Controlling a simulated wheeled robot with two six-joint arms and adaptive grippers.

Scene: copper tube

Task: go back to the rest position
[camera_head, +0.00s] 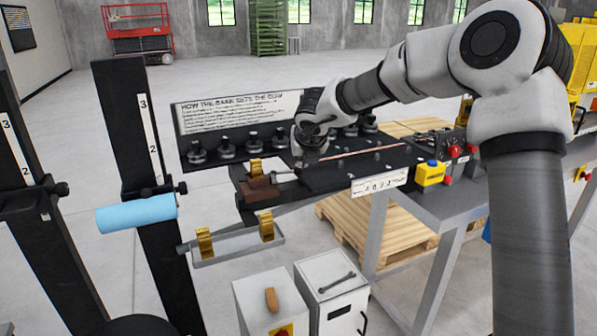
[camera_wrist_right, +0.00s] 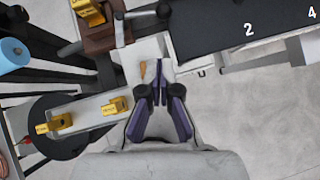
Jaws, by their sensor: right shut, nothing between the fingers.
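My right gripper (camera_head: 308,152) hangs at the left end of the bench, in front of a row of dark knobs. In the right wrist view my right gripper (camera_wrist_right: 159,92) has its fingers together with nothing between them. My right arm reaches in from the right side. A thin copper tube (camera_head: 372,151) lies along the dark bench top, to the right of the gripper and apart from it. My left gripper is in neither view.
A dark sign board (camera_head: 240,113) stands behind the gripper. A brown block (camera_head: 260,190) and gold blocks (camera_head: 204,243) sit left of and below it. A blue roll (camera_head: 136,213) is on a black post. A yellow button box (camera_head: 430,173) is on the bench's right.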

